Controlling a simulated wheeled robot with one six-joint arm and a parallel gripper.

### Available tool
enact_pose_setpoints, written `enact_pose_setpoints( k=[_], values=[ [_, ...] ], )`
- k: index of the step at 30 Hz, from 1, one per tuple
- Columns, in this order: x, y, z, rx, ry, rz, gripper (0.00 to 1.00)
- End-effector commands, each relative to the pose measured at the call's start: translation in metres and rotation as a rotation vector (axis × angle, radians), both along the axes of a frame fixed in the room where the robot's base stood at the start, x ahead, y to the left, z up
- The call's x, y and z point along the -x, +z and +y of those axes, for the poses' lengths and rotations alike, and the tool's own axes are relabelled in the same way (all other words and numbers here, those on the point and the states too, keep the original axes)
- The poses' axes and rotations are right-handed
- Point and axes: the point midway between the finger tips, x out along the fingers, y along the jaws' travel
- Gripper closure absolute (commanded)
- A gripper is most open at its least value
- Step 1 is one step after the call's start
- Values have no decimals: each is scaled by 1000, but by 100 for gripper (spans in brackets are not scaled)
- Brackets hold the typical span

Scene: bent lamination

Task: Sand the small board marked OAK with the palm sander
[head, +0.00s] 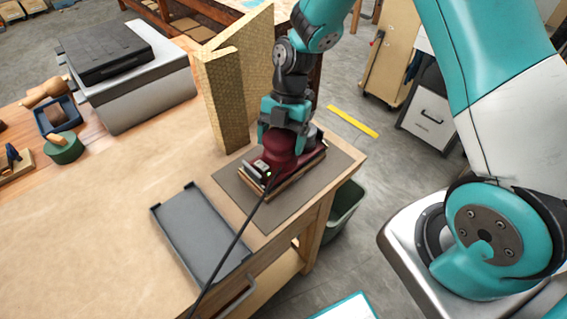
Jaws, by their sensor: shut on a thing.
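The palm sander (281,153) is dark red with a black cord and a small green light. My gripper (284,127) is shut on its top. The sander stands upright over a small wooden board (273,191), which lies on a dark grey mat (238,185) near the table's right corner. The sander covers most of the board, and only its edges show. Any OAK marking is hidden. The sander appears to rest on the board, though the contact itself is hard to see.
A gold-brown angled panel (224,100) stands close behind the mat. An empty grey tray (197,232) lies in front of it to the left, with the cord running over its right side. A grey box with a black top (135,85) and small tools stand at the far left.

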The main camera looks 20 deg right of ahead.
Motion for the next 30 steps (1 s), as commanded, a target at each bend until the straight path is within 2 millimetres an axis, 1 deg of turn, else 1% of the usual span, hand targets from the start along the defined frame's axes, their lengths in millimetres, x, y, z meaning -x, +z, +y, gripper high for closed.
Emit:
enact_pose_setpoints(
  k=[19, 30],
  values=[
    [5, 0, 17, -2, 2, -2, 57],
    [7, 0, 19, -2, 1, -1, 57]
  ],
)
